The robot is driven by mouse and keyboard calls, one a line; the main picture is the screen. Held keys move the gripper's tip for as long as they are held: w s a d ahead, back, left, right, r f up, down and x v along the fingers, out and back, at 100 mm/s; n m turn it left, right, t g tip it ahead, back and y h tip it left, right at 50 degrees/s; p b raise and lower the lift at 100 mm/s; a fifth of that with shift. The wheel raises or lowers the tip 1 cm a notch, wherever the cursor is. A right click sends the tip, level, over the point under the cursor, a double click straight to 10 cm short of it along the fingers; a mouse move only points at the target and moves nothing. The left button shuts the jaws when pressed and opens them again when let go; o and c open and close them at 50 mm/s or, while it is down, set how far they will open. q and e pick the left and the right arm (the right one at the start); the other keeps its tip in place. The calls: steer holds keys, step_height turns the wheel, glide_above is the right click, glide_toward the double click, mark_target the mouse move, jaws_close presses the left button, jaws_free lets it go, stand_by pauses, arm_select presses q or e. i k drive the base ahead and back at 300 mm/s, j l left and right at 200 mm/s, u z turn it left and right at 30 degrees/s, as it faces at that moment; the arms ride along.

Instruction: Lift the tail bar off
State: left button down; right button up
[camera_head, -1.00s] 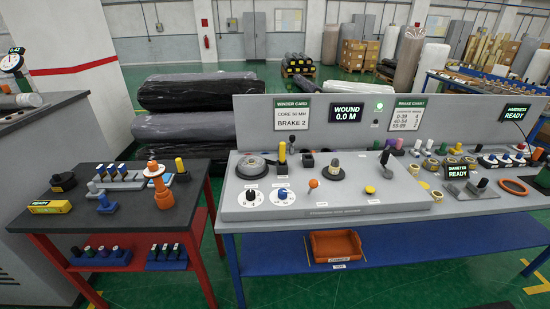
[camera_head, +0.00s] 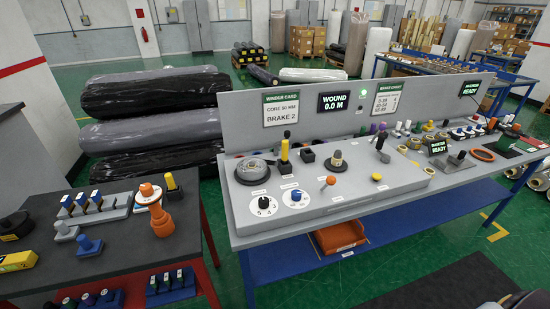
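I cannot tell which thing is the tail bar. The grey winder console (camera_head: 330,207) stands on the blue table. A black piece with an upright yellow handle (camera_head: 284,150) stands on the console. It is next to a round grey disc (camera_head: 252,171) and a cone-shaped knob on a black base (camera_head: 338,160). An orange-tipped lever (camera_head: 328,181) is in front. No gripper is clearly visible. Dark parts at the bottom right and right edge may be mine, but no fingertips can be made out.
A dark side table (camera_head: 110,250) at left holds an orange stand (camera_head: 158,215) and blue-based tools. An orange bin (camera_head: 340,238) sits on the lower blue shelf. Wrapped rolls (camera_head: 150,93) lie stacked behind.

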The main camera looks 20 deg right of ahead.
mark_target(284, 143)
steer(key=i+j, duration=0.15)
steer(key=j, duration=0.15)
steer(key=i+j+z, duration=0.1)
steer(key=j, duration=0.25)
steer(key=i+j, duration=0.1)
steer(key=j, duration=0.2)
steer(key=i+j+z, duration=0.1)
steer(key=j, duration=0.25)
